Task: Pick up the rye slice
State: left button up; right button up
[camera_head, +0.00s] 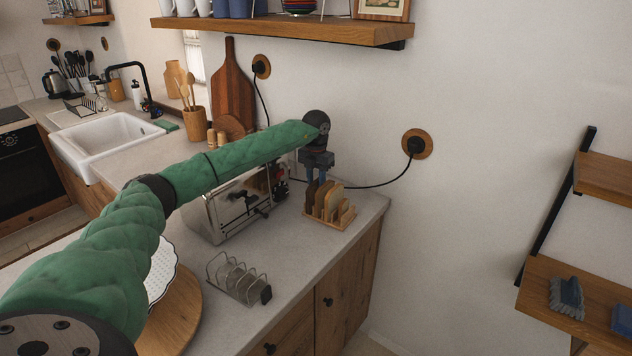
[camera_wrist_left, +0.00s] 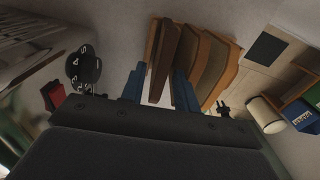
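Several bread slices stand upright in a wooden rack (camera_head: 341,222) on the counter, right of the toaster. The darkest, at the left end, looks like the rye slice (camera_head: 311,192); it shows dark brown in the left wrist view (camera_wrist_left: 165,62). Paler slices (camera_head: 332,203) stand to its right. My left gripper (camera_head: 317,176) points down over the rack's left end. In the left wrist view its blue fingers (camera_wrist_left: 158,87) are apart, on either side of the dark slice, with a gap at the left finger. Whether the right finger touches is unclear. My right gripper is out of view.
A metal toaster (camera_head: 240,207) stands close left of the rack, beneath my left arm. A wire toast rack (camera_head: 238,278) and a round wooden board (camera_head: 182,318) are nearer. A power cord (camera_head: 375,184) runs behind the rack. The counter ends just right of it.

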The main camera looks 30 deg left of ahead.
pick_arm(q)
jog(key=shift+c, duration=0.2)
grip_shut()
jog(key=shift+r, duration=0.2)
notch_tip(320, 180, up, 10)
jog(key=p, duration=0.3)
jog(key=shift+f, duration=0.15)
dwell(0.7)
